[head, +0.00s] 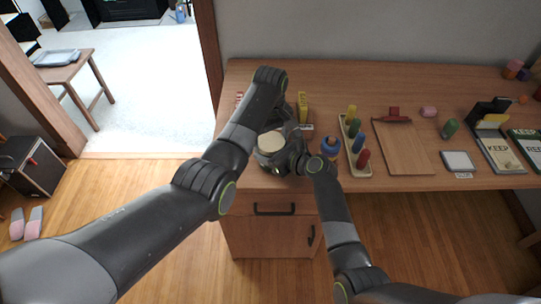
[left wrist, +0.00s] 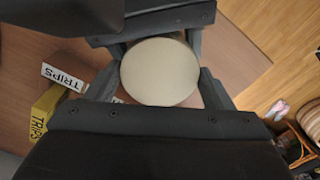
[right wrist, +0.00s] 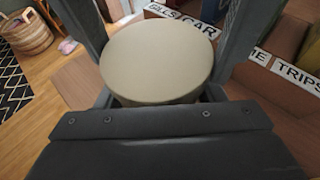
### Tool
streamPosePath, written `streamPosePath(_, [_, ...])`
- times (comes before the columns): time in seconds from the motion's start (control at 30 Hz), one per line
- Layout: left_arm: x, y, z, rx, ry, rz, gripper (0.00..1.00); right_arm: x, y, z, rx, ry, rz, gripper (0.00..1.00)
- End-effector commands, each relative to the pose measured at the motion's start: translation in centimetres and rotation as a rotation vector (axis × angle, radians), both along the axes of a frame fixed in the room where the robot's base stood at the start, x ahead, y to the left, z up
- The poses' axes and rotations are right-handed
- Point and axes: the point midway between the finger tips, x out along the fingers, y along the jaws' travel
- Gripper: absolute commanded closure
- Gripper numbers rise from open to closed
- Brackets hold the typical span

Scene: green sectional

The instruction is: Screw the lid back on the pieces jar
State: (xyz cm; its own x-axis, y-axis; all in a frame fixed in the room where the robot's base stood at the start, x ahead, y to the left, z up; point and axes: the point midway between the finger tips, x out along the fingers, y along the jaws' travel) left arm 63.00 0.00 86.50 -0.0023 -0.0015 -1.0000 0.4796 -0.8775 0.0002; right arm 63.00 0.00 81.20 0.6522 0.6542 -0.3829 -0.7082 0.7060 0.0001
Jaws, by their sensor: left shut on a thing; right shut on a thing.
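The round cream lid (head: 271,142) is at the left part of the desk and faces up. It also fills the middle of the left wrist view (left wrist: 160,72) and of the right wrist view (right wrist: 157,60). My left gripper (head: 283,142) reaches over from the far side and is shut around the lid. My right gripper (head: 290,160) comes in from the right and is shut lower down, around the jar. The jar body is mostly hidden under the lid and behind the grippers. I cannot tell whether lid and jar touch.
A blue stacked toy (head: 330,146) stands close to the right of my grippers. Beyond it are a peg board (head: 346,138) with coloured pegs and a wooden tray (head: 405,150). A yellow block (head: 302,106) stands behind.

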Motion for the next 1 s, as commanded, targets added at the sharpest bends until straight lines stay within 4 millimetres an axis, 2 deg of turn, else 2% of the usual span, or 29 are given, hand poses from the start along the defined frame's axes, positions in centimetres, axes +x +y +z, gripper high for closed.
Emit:
streamPosePath(0.03, [0.0, 0.0, 0.0, 0.000, -0.001, 0.000, 0.52, 0.0, 0.0, 0.0, 0.000, 0.001, 0.001, 1.00])
streamPosePath(0.07, [0.0, 0.0, 0.0, 0.000, -0.001, 0.001, 0.23, 0.0, 0.0, 0.0, 0.000, 0.001, 0.001, 1.00])
streamPosePath(0.23, [0.0, 0.0, 0.0, 0.000, -0.001, 0.001, 0.03, 0.0, 0.0, -0.1, 0.000, 0.001, 0.001, 1.00])
streamPosePath(0.53, [0.0, 0.0, 0.3, 0.000, -0.001, 0.002, 0.03, 0.0, 0.0, 0.0, 0.000, 0.001, 0.001, 1.00])
streamPosePath(0.8, [0.1, 0.0, 3.8, -0.001, -0.003, 0.002, 0.03, 0.0, 0.0, -0.1, 0.000, 0.001, 0.001, 1.00])
streamPosePath(1.0, [0.0, 0.0, 4.5, 0.000, 0.000, 0.002, 0.03, 0.0, 0.0, -0.1, 0.000, 0.001, 0.001, 1.00])
